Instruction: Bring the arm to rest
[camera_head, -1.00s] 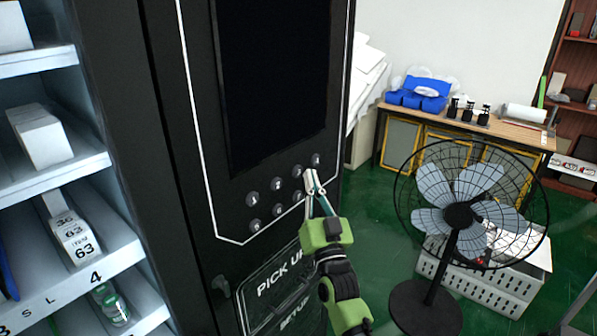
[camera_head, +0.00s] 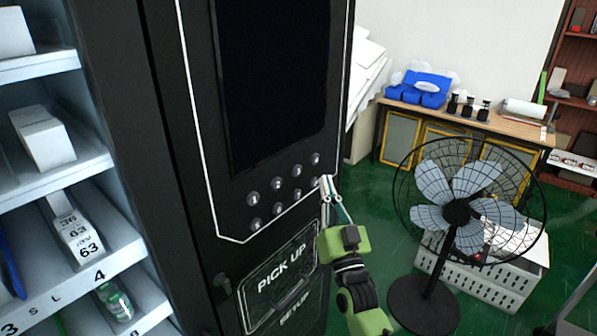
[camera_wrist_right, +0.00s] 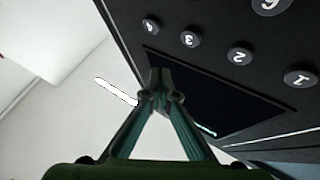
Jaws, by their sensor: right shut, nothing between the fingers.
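My right gripper (camera_head: 326,182) is shut and empty, its fingertips together. In the head view it is by the lower right edge of the black vending machine (camera_head: 196,140), just right of the round numbered buttons (camera_head: 276,200). In the right wrist view the gripper (camera_wrist_right: 160,82) points toward the dark screen (camera_wrist_right: 235,105), with the row of buttons (camera_wrist_right: 238,54) beyond to the right. I cannot tell the exact gap to the machine's face. My left gripper is not in view.
Open shelves with white boxes (camera_head: 46,140) are at the left. The pick-up door (camera_head: 283,280) is below the buttons. A standing fan (camera_head: 457,212) is to the right, in front of a white crate (camera_head: 484,284). A table (camera_head: 455,119) stands behind. Green floor shows between machine and fan.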

